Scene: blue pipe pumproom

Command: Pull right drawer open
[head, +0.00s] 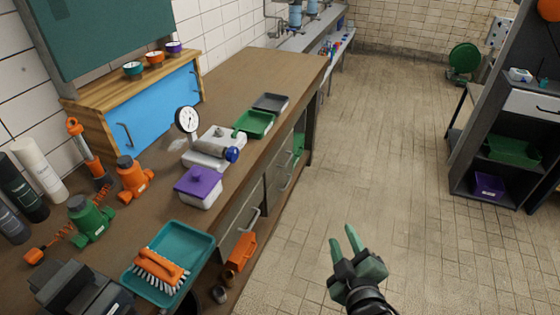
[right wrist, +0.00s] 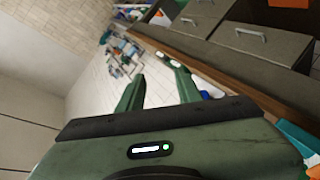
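Under the long brown bench, grey drawer fronts show on the aisle side. One bar handle (head: 250,220) sits on the nearer front (head: 232,230), and another handle (head: 287,182) sits on a front farther along. These fronts look shut and are seen at a steep angle. In the right wrist view a grey drawer front (right wrist: 255,48) shows with its handle (right wrist: 262,34). My right gripper (head: 342,237) is open and empty over the aisle floor, to the right of the bench and apart from the handles. Its two green fingers (right wrist: 158,88) show spread. My left gripper is not in view.
The bench top (head: 265,75) holds a teal tray with a brush (head: 162,266), a purple-lidded box (head: 198,186) and a gauge (head: 187,120). An orange object (head: 241,254) is beside the bench front. A dark shelf unit (head: 475,165) stands right. The aisle floor between is clear.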

